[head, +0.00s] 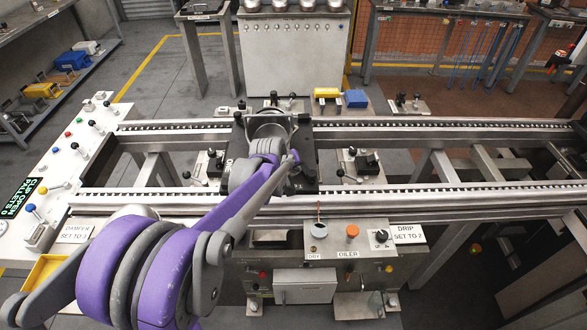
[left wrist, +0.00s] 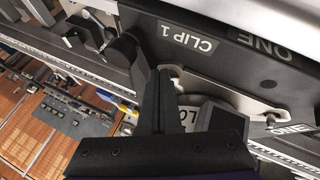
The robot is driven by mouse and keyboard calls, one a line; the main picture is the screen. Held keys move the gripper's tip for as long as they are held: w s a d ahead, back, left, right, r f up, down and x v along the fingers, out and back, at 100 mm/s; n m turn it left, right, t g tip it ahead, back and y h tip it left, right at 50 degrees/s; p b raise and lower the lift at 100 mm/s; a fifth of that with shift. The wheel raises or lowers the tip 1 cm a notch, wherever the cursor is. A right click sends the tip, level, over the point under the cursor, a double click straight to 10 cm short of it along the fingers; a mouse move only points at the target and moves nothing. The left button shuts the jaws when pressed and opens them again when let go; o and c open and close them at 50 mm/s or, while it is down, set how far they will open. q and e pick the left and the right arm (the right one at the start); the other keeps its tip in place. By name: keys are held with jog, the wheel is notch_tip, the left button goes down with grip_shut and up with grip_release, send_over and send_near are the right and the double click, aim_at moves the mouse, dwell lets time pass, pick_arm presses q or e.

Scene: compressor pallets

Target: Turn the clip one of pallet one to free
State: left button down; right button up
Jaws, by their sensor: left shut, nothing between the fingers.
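The dark pallet one (head: 240,170) sits on the conveyor rails in the head view, with a round metal compressor part on it, largely behind my arm. In the left wrist view, the pallet's dark plate (left wrist: 235,45) carries the labels "CLIP 1" and "ONE". Clip one (left wrist: 225,90) is a pale metal lever running from my fingers toward a pivot at right. My left gripper (left wrist: 165,78) is shut with nothing held, its fingertips close beside the lever's left end. Contact cannot be told. A label reading "LO" is partly hidden behind the gripper. My right gripper is not visible.
Two conveyor rails (head: 420,198) run across the head view. The oiler box (head: 340,240) stands in front, with knobs on top. A control panel (head: 60,170) at left has a green display reading "CLIP OPEN PALLETS 0". Small black-knobbed fixtures stand between the rails.

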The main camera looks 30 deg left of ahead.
pick_arm(q)
jog(key=shift+w+a+m+h, duration=0.1)
jog(key=shift+w+m+h, duration=0.55)
jog(key=shift+m, duration=0.45)
jog(key=shift+w, duration=0.5)
